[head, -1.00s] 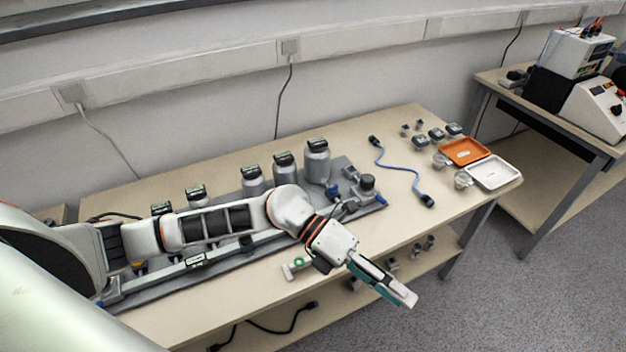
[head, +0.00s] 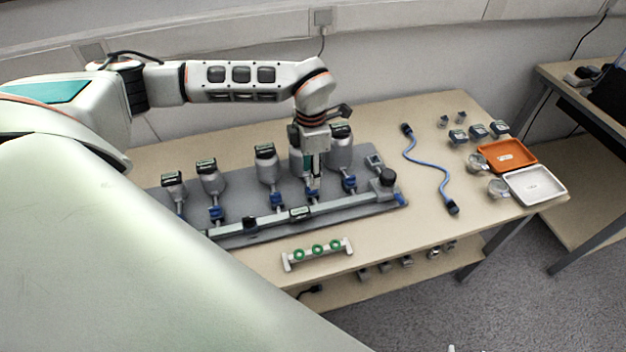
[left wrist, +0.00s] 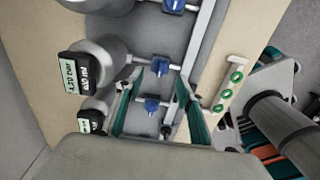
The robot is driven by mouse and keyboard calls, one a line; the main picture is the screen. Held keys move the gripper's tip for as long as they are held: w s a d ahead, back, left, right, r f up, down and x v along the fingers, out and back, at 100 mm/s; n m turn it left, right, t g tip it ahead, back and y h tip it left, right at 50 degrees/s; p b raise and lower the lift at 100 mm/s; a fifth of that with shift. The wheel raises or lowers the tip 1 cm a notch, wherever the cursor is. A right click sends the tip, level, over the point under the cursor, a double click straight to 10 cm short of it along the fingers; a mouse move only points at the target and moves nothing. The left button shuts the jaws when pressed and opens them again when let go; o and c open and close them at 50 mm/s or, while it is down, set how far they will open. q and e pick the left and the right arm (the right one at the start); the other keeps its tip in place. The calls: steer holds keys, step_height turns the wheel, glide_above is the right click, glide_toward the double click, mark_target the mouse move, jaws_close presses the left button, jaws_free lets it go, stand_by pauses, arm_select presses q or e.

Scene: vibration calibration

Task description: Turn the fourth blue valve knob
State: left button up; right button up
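A row of blue valve knobs runs along the grey manifold plate (head: 375,208), each below a grey gauge canister. In the head view my left gripper (head: 312,183) points straight down over the fourth blue knob (head: 311,196) from the left, partly covering its canister. In the left wrist view the teal fingers of my left gripper (left wrist: 158,74) are apart, on either side of a blue knob (left wrist: 160,66), with gaps beside it. Another blue knob (left wrist: 152,105) shows lower between the fingers, and one more (left wrist: 174,5) at the top edge. My right gripper is not identifiable.
A white holder with green rings (head: 318,252) lies in front of the plate. A blue cable (head: 430,172), an orange tray (head: 508,155) and a white tray (head: 535,186) lie to the right. Tall canisters stand close behind the knobs, including one right of the gripper (head: 341,150).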

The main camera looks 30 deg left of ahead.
arm_select(q)
steer(key=shift+f, duration=2.2)
steer(key=shift+c, duration=0.5)
jaws_close()
